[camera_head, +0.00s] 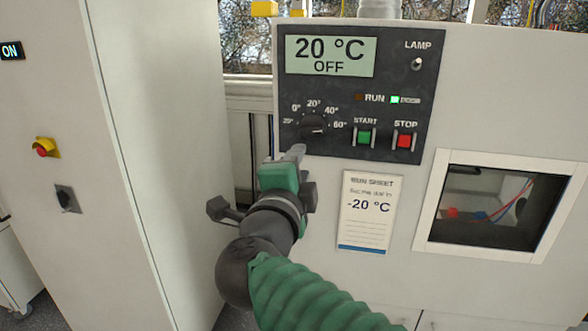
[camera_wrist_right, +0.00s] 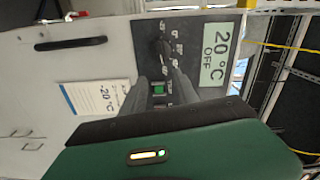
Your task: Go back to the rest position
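My right gripper (camera_head: 296,153) is just below and left of the temperature dial (camera_head: 313,125) on the black control panel (camera_head: 345,160). In the right wrist view its two grey fingers (camera_wrist_right: 163,75) stand apart, with the green START button (camera_wrist_right: 158,89) showing between them. The dial (camera_wrist_right: 158,48) shows beyond the fingertips there; I cannot tell whether they touch it. No held object shows. The display (camera_head: 330,56) reads 20 °C, OFF. My left gripper is in neither view.
The run sheet (camera_head: 367,212) on the cabinet front reads -20 °C. A window (camera_head: 490,205) with wires behind it is at the right. A tall cabinet (camera_head: 160,140) with a red knob (camera_head: 43,148) stands close at the left, with a narrow gap between.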

